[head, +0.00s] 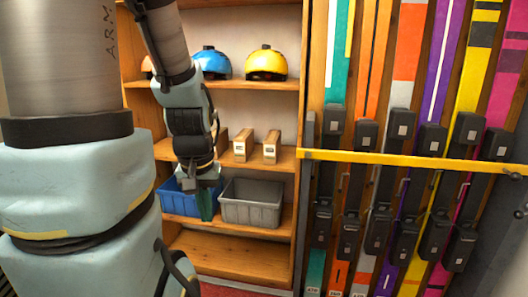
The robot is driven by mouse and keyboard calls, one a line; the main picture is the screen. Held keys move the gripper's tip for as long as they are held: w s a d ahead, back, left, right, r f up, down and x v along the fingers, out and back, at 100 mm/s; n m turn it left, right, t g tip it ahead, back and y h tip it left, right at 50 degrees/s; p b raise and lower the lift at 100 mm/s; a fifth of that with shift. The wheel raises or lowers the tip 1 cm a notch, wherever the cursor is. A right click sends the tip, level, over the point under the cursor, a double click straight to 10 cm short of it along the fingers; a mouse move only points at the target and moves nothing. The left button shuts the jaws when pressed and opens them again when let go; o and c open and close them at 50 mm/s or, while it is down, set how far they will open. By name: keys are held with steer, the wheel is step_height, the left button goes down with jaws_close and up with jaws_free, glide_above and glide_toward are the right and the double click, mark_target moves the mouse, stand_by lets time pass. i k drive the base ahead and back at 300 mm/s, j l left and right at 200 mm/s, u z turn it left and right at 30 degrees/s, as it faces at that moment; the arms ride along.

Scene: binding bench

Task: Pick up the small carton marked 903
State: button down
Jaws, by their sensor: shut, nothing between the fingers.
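Small tan cartons stand on the middle shelf. One carton (243,146) and another to its right (270,147) show pale labels on their front ends. A third carton (221,141) is partly hidden behind my arm at the left. The label marks are too small to read, so I cannot tell which carton is 903. My gripper (205,206) points down in front of the blue bin, lower than the cartons and to their left. It is shut and empty, apart from the cartons.
A blue bin (175,200) and a grey bin (251,203) stand on the shelf below. Blue (211,64) and yellow (266,64) helmets sit above. A yellow bar (400,159) crosses the racked skis (340,60) at right. The bottom shelf (235,253) is bare.

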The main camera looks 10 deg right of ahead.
mark_target(272, 142)
steer(key=l+u, duration=0.15)
steer(key=u, duration=0.8)
steer(key=l+u, duration=0.45)
steer(key=l, duration=0.15)
steer(key=l+u, duration=0.4)
steer(key=l, duration=0.25)
steer(key=k+l, duration=0.1)
steer(key=l, duration=0.25)
steer(key=k+l, duration=0.1)
steer(key=l, duration=0.25)
steer(key=k+l+u, duration=0.1)
steer(key=l, duration=0.25)
